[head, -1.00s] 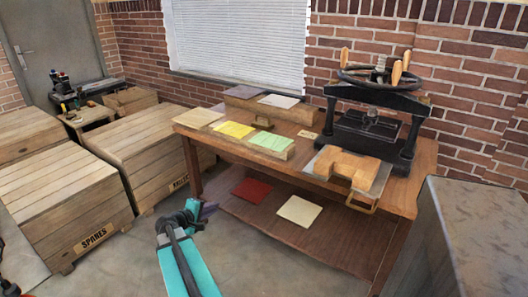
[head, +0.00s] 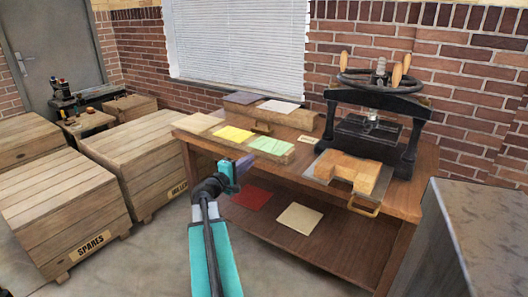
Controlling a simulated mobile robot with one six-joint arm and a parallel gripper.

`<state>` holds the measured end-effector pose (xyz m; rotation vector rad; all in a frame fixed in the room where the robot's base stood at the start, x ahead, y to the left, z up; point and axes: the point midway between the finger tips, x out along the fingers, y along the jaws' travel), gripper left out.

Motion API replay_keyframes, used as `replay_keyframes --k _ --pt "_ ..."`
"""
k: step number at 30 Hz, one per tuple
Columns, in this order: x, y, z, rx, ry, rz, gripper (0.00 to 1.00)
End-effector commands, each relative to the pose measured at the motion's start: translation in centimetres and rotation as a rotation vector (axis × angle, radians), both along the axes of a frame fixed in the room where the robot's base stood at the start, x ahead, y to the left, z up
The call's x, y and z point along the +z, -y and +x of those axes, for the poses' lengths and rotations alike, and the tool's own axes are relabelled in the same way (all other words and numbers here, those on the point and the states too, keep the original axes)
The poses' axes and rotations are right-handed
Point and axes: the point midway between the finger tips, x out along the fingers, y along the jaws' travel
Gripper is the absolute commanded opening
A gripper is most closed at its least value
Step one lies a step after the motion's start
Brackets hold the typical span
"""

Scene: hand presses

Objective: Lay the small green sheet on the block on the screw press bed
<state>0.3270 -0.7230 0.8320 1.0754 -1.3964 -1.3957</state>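The small green sheet (head: 271,145) lies at the right end of a low wooden rack on the table, beside a yellow sheet (head: 233,134). The black screw press (head: 376,105) stands at the table's back right. In front of it, a notched wooden block (head: 350,170) sits on a metal plate with a handle (head: 318,166), the plate reaching toward the table's front edge. No sheet shows on the block. My gripper (head: 245,164) is just in front of the rack, below and left of the green sheet. Its fingers are too small to read.
A tan sheet (head: 198,122) shares the front rack. Purple (head: 241,98) and pale (head: 278,106) sheets lie on the raised rack behind. Red (head: 252,197) and cream (head: 299,217) sheets lie on the lower shelf. Wooden crates (head: 62,205) stand left, a grey cabinet (head: 480,240) right.

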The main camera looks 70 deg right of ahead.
Motion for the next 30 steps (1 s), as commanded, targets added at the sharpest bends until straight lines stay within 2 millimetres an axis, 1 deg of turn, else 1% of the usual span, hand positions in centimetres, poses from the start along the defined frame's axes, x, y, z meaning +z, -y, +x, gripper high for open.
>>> replay_keyframes --k 8,28,30 --pt "0.1 1.0 -0.2 -0.001 0.000 0.001 0.15" --pt "0.1 6.8 -1.7 0.000 -0.001 0.001 0.15" --pt "-0.3 7.4 -1.8 0.000 0.001 0.000 0.15"
